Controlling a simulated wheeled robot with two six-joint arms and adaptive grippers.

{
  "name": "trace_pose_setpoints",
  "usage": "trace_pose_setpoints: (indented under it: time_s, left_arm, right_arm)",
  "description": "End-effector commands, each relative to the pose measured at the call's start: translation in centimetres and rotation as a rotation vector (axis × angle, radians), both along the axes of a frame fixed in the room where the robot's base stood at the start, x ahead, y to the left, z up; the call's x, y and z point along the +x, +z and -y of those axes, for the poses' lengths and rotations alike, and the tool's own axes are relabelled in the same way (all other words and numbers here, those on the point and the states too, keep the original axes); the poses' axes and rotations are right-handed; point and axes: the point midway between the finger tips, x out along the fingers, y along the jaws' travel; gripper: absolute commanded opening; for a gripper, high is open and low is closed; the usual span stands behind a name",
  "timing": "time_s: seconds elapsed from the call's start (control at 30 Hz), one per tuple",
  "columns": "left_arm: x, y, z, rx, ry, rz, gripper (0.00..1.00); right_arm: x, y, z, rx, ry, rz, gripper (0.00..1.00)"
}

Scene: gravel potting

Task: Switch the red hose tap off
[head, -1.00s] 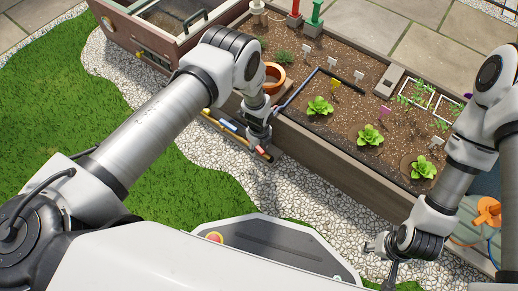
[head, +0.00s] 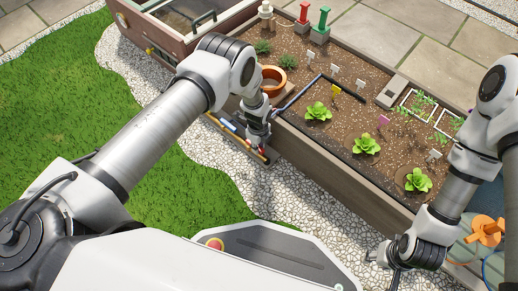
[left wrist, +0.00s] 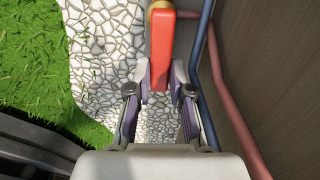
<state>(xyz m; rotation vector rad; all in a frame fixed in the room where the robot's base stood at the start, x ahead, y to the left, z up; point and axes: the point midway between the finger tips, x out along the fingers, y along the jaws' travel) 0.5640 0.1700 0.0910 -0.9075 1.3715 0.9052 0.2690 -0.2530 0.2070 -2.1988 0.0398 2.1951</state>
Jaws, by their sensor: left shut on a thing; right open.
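The red tap handle (left wrist: 160,50), a flat red lever on a brass fitting, stands upright in the left wrist view. My left gripper (left wrist: 159,78) is shut on the handle's near end, one finger on each side. In the head view my left gripper (head: 262,148) is low beside the outer wall of the planting bed; the red handle is mostly hidden there. My right gripper (head: 388,272) is open and empty over the gravel at lower right, far from the tap.
A blue pipe (left wrist: 207,75) and a red pipe (left wrist: 222,80) run close right of the left gripper, along the bed wall (left wrist: 265,60). A blue handle (head: 229,126) lies nearby. An orange pot (head: 274,80) sits in the bed. White gravel (head: 205,160) lies open left.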

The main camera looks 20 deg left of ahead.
Motion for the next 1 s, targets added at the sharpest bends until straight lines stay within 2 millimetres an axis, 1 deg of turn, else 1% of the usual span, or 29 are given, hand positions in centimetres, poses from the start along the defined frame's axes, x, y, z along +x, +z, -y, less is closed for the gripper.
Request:
trace_pose_setpoints:
  time_s: [0.23, 0.27, 0.3, 0.33, 0.6, 0.7, 0.77, 0.87, 1.0]
  left_arm:
    - [-0.1, 0.0, 0.0, 0.000, 0.007, -0.002, 0.00]
    - [-0.1, 0.0, 0.0, -0.001, 0.007, -0.001, 0.27]
    - [-0.1, 0.0, 0.0, -0.001, 0.007, -0.001, 0.42]
    - [-0.1, 0.0, 0.0, -0.001, 0.007, -0.001, 0.46]
    - [-0.1, 0.0, 0.1, -0.001, 0.005, -0.001, 0.46]
    - [-0.1, 0.7, 0.1, -0.001, 0.005, -0.001, 0.46]
    - [0.0, 1.6, 0.1, 0.000, 0.005, 0.000, 0.46]
    - [0.1, 3.8, 0.1, 0.001, 0.005, 0.001, 0.46]
    - [0.1, 7.6, 0.1, 0.001, 0.005, 0.001, 0.46]
  right_arm:
    - [0.0, 0.1, 0.0, 0.000, 0.000, 0.001, 0.46]
    - [0.0, 0.1, 0.0, 0.000, 0.000, 0.001, 0.46]
    - [0.0, 0.1, 0.0, 0.000, 0.000, 0.001, 0.46]
    - [0.0, 0.1, 0.0, 0.000, 0.000, 0.001, 0.46]
    - [0.0, 0.1, 0.0, 0.000, 0.000, 0.001, 0.46]
    - [0.0, 0.1, 0.0, 0.000, 0.000, 0.001, 0.46]
    - [0.0, 0.1, 0.0, 0.000, 0.000, 0.001, 0.46]
    - [0.0, 0.1, 0.0, 0.000, 0.000, 0.001, 0.46]
    - [0.0, 0.1, 0.0, 0.000, 0.000, 0.001, 0.46]
